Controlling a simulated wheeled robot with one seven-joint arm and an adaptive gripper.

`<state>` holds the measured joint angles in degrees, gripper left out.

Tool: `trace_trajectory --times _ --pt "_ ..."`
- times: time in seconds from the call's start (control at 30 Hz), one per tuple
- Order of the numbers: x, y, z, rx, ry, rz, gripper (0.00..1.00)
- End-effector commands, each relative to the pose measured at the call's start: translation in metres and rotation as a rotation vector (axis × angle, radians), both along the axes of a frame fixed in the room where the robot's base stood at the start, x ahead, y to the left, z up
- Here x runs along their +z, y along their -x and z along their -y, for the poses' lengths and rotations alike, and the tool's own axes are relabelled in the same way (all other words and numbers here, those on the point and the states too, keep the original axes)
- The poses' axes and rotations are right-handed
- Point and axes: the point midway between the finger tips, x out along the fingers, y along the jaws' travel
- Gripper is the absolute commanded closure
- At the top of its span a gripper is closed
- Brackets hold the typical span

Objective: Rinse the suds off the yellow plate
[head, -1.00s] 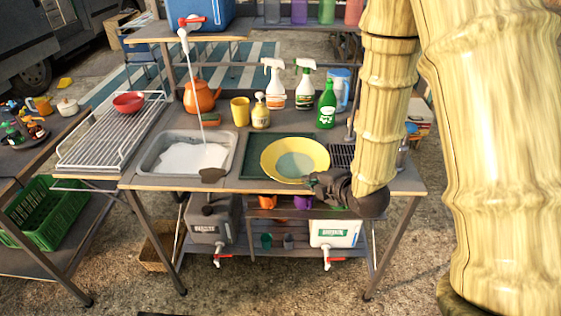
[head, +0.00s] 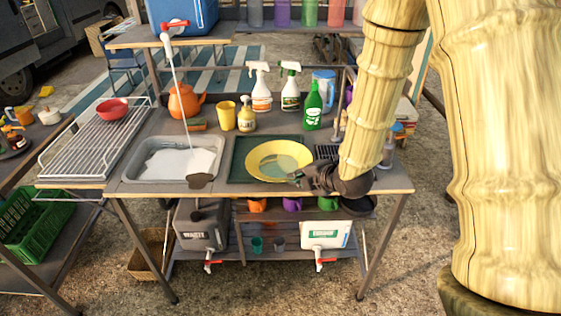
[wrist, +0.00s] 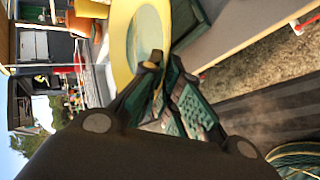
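The yellow plate (head: 257,163) is over the green mat right of the sink. Its middle shows a pale grey-green film; it also shows in the wrist view (wrist: 122,40). My gripper (head: 298,177) is at the plate's near right rim. In the wrist view the fingers (wrist: 160,85) close on either side of the rim. Whether the plate touches the mat is hard to tell. The tap with a red handle (head: 174,27) runs a thin stream of water (head: 179,90) into the sink (head: 131,172), which holds white suds (head: 165,165).
Spray bottles (head: 261,92), a green bottle (head: 313,108), a yellow cup (head: 227,116) and an orange kettle (head: 184,102) stand behind sink and mat. A drying rack (head: 85,150) with a red bowl (head: 112,109) is at left. A dark round-ended thing (head: 200,181) sits at the sink's front edge.

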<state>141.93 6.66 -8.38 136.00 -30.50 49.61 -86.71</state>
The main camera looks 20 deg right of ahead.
Motion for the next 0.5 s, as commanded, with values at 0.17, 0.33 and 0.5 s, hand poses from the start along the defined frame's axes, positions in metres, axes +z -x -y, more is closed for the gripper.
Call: trace_trajectory --times 0.17,0.33,0.5 --pt "-0.001 -0.037 -0.003 -0.001 -0.002 0.001 1.0" --pt "-0.004 -0.069 -0.007 -0.001 -0.002 0.0 1.0" --pt "-0.007 -0.089 -0.009 -0.001 -0.002 0.0 1.0"
